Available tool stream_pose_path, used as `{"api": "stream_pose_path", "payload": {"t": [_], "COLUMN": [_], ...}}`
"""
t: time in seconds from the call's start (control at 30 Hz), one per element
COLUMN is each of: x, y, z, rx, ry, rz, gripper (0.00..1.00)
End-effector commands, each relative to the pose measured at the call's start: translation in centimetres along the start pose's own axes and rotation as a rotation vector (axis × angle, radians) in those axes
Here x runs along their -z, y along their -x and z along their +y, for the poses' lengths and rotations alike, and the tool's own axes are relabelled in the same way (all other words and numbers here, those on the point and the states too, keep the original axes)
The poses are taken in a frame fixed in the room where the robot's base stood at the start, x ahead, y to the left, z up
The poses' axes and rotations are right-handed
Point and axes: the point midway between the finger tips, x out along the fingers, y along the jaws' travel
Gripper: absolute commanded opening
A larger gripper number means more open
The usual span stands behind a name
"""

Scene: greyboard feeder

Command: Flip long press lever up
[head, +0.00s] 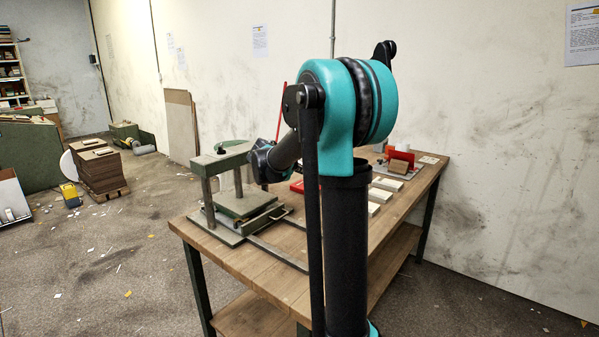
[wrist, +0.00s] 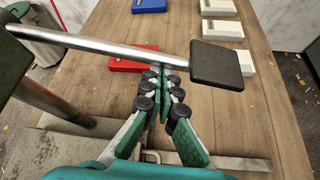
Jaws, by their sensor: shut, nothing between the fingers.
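The long press lever (wrist: 125,47) is a bare metal rod in the wrist view. It runs from the upper left to a black rectangular pad (wrist: 216,65) at its right end. My gripper (wrist: 160,72) is shut and empty. Its fingertips reach the rod just left of the pad and the rod overlaps their tips; I cannot tell whether they touch. In the head view the press (head: 237,205) stands on the near left of the workbench, with a flat base and upright posts. My arm covers the lever and gripper there.
The wooden workbench (head: 275,277) extends to the back right. White blocks (wrist: 222,30), a red tray (wrist: 128,62) and a blue tray (wrist: 149,5) lie on it. A thin red rod (head: 279,112) stands up behind my arm. Bare bench top shows right of my gripper.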

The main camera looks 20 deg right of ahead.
Motion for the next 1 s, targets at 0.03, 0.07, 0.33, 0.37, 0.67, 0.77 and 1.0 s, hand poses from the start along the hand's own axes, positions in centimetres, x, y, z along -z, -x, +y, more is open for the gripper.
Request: {"api": "stream_pose_path", "payload": {"t": [0.03, 0.07, 0.33, 0.37, 0.67, 0.77, 1.0], "x": [-0.2, -0.3, -2.9, -3.2, -7.4, -8.8, -11.6], "y": [0.1, 0.2, 1.7, 1.9, 4.4, 5.2, 6.9], "z": [0.0, 0.0, 0.2, 0.3, 1.8, 2.6, 5.1], "rx": [0.006, 0.011, 0.089, 0.103, 0.245, 0.294, 0.409], "ry": [0.009, 0.017, 0.153, 0.175, 0.416, 0.498, 0.695], "rz": [0.000, 0.000, 0.000, 0.000, 0.000, 0.000, 0.000], "gripper": [0.00, 0.00, 0.00, 0.00, 0.00, 0.00, 0.00]}}
